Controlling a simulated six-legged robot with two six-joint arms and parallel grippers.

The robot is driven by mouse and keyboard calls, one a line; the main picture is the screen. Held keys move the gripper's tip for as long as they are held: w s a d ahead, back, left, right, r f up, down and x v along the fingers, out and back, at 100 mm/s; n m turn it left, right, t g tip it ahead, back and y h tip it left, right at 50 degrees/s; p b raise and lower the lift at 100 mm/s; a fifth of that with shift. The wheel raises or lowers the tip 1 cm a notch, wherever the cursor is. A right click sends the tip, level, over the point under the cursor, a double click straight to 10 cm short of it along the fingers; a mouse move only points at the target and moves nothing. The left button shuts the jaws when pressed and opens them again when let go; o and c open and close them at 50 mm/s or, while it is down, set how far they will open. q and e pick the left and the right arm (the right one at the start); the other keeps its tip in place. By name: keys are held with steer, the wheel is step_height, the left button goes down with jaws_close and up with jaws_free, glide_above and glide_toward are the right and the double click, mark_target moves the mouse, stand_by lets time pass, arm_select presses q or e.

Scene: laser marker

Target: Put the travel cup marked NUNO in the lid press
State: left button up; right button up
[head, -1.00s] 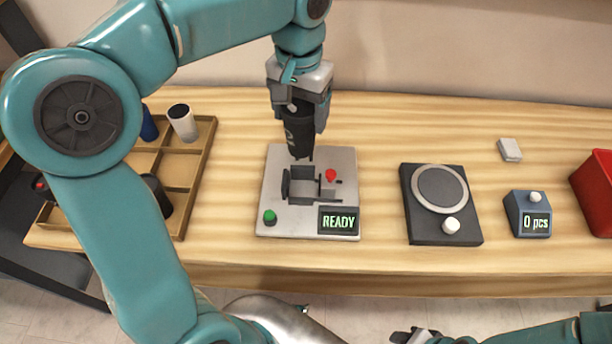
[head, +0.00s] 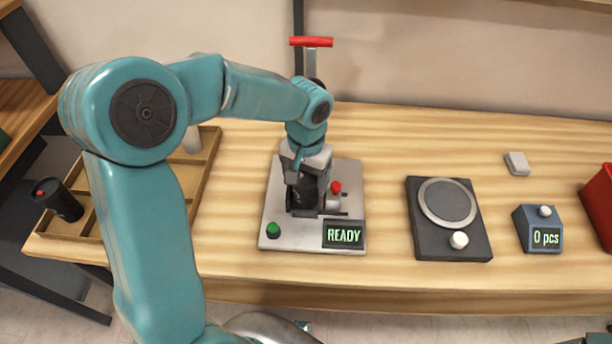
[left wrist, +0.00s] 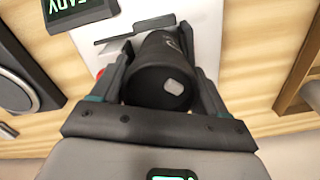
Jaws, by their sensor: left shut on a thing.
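My left gripper (head: 307,174) is shut on a black travel cup (head: 308,187), upright and low over the grey plate (head: 280,222) of the machine with the READY display (head: 343,234). The cup stands at the dark clamp jaws (head: 330,207), seemingly between them; whether its base touches the plate is hidden. In the left wrist view the black cup (left wrist: 160,85) lies between both fingers, with a pale patch on its near end. Pale lettering on its side is too small to read.
A wooden compartment tray (head: 208,165) at left holds a pale cup (head: 191,140) and a dark cup (head: 60,200). The plate carries a green button (head: 273,230) and red knob (head: 336,187). A red-topped handle (head: 311,42) rises behind. A round-topped scale (head: 447,203) stands right.

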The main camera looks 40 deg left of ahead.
arm_select(q)
steer(key=shift+f, duration=0.1)
steer(key=o, duration=0.4)
steer(key=shift+o, duration=0.2)
steer(key=shift+r, duration=0.45)
step_height(320, 180, up, 12)
steer(key=p, duration=0.1)
steer(key=shift+f, duration=0.25)
